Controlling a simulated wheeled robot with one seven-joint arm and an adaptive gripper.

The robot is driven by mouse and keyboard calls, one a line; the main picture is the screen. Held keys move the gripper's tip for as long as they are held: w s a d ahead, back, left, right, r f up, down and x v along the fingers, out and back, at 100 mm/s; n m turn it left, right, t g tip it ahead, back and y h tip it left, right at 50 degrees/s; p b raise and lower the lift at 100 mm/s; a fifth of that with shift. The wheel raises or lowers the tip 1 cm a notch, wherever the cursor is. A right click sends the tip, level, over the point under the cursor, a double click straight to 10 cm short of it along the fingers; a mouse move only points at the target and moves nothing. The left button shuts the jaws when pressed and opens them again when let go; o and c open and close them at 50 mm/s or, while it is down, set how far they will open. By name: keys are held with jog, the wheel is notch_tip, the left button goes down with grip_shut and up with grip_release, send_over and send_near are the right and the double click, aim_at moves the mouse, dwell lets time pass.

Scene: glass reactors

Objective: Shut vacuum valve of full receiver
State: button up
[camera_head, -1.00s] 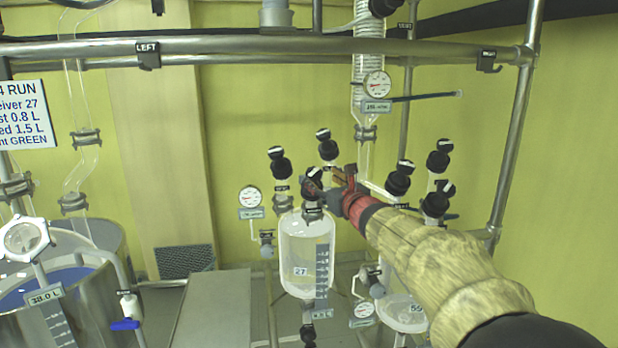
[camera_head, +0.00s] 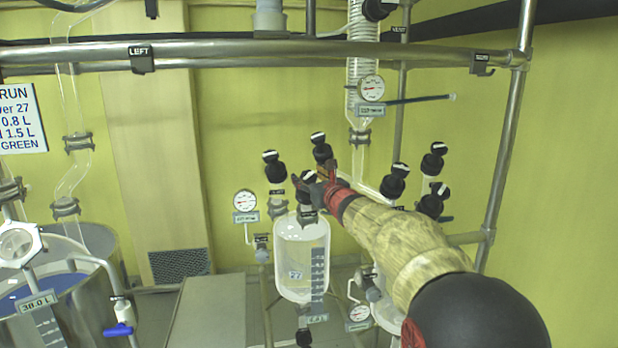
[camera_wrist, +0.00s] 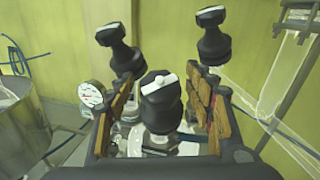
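The left receiver, labelled 27 (camera_head: 302,262), is a clear glass vessel with a dark scale strip; its fill level is hard to read. Black valve knobs with white bar markers stand above it: one left (camera_head: 275,167), one further back (camera_head: 322,150), and a front one (camera_head: 304,184) at my gripper. My gripper (camera_head: 316,187) is at the front knob. In the wrist view, my open gripper (camera_wrist: 160,85) has its wooden-faced fingers either side of a black knob (camera_wrist: 159,103), with narrow gaps seemingly left. Two more knobs stand behind, left (camera_wrist: 119,48) and right (camera_wrist: 213,38).
A round gauge (camera_head: 245,200) stands left of the receiver. Right-hand valve knobs (camera_head: 394,181) stand close to my arm, which partly hides the right receiver. A metal rail (camera_head: 240,50) crosses above, and a vessel with blue liquid (camera_head: 95,300) stands at left.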

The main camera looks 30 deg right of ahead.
jog(key=c, duration=1)
jog(key=b, duration=0.2)
jog(key=m+h+b, duration=0.1)
jog(key=b, duration=0.1)
jog(key=shift+a+f, duration=0.1)
jog(key=shift+f, duration=0.2)
jog(key=shift+m+h+b, duration=0.6)
jog(key=shift+b, duration=0.55)
